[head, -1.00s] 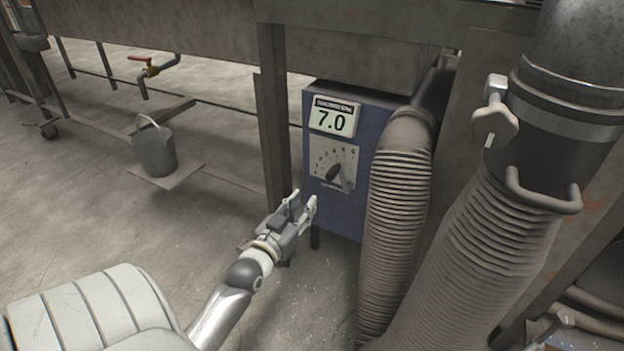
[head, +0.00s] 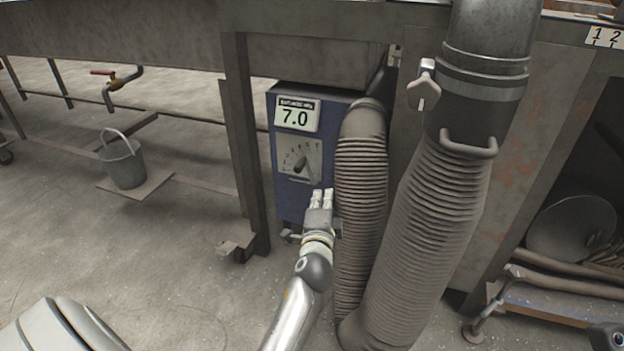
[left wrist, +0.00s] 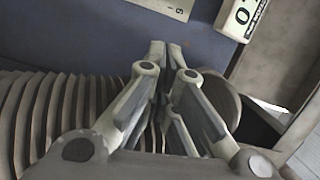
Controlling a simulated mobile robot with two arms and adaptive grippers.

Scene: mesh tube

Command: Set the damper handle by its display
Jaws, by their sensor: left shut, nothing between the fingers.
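The damper handle (head: 423,85), a pale T-shaped knob, sticks out from the left side of the dark metal duct (head: 480,95). The display (head: 297,114) on the blue box (head: 305,199) reads 7.0, and part of it shows in the left wrist view (left wrist: 239,17). A dial plate with a dark pointer (head: 299,164) sits below the display. My left gripper (head: 322,194) is shut and empty, just below the dial plate and left of the narrower hose, well below the handle. In the left wrist view its fingertips (left wrist: 166,47) are close together before the blue box.
The narrower ribbed hose (head: 361,200) stands right of the box, and a wider hose (head: 432,220) hangs from the duct. A steel post (head: 244,150) is left of the box. A bucket (head: 123,162) stands at left. Open floor lies at lower left.

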